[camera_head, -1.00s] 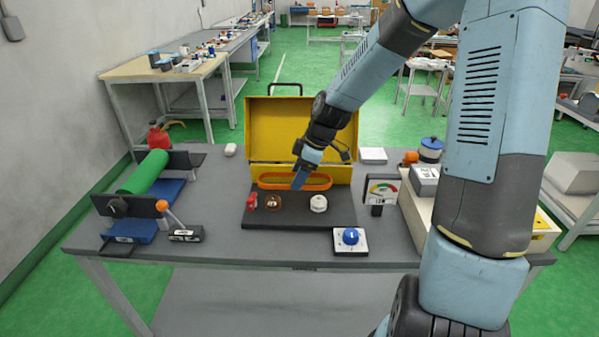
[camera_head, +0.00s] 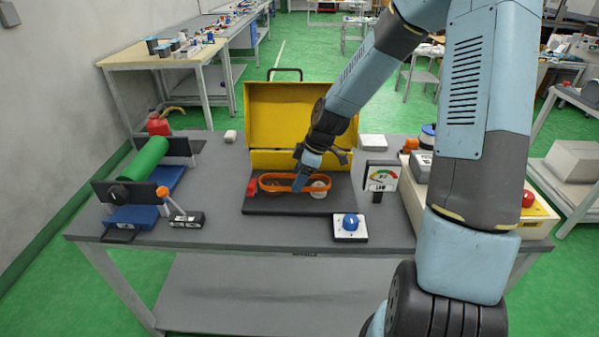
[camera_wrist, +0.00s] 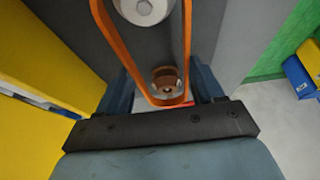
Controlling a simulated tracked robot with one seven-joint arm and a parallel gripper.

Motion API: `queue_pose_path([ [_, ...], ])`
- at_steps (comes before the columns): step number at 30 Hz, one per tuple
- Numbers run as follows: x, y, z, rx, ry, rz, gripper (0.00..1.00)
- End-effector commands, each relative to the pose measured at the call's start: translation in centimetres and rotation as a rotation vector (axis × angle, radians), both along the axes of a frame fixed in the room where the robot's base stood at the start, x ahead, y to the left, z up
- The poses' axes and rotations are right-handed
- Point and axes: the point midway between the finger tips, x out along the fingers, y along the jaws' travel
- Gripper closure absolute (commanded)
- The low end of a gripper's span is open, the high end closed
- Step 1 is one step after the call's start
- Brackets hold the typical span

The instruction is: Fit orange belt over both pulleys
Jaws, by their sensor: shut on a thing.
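My gripper (camera_head: 298,186) is shut on the orange belt (camera_head: 262,184), a long loop held over the dark base plate (camera_head: 285,208). The white pulley (camera_head: 319,186) shows inside or under the loop's right end. The copper pulley is mostly hidden behind the belt and gripper in the head view. In the wrist view, the belt (camera_wrist: 118,48) outlines both the white pulley (camera_wrist: 143,7) and the copper pulley (camera_wrist: 165,80), with its near end between my fingers. I cannot tell whether the belt is seated on either pulley or just above them.
A yellow open case (camera_head: 290,120) stands behind the plate. A red part (camera_head: 252,187) sits at the plate's left. A gauge (camera_head: 381,177) marked LOW and a blue knob box (camera_head: 350,227) stand to the right. A green roller (camera_head: 144,165) is at left.

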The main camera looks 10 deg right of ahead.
Motion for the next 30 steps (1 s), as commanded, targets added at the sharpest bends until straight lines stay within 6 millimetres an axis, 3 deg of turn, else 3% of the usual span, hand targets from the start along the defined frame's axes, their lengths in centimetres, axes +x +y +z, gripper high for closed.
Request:
queue_pose_path([
  [12,-0.1,0.0,-2.2,-0.001,0.001,0.001,0.62],
  [28,0.0,-0.1,-2.6,0.000,0.000,0.000,0.62],
  [29,0.0,-0.1,-2.6,0.000,0.000,0.000,0.30],
  [30,0.0,-0.1,-2.6,0.000,0.000,0.000,0.26],
])
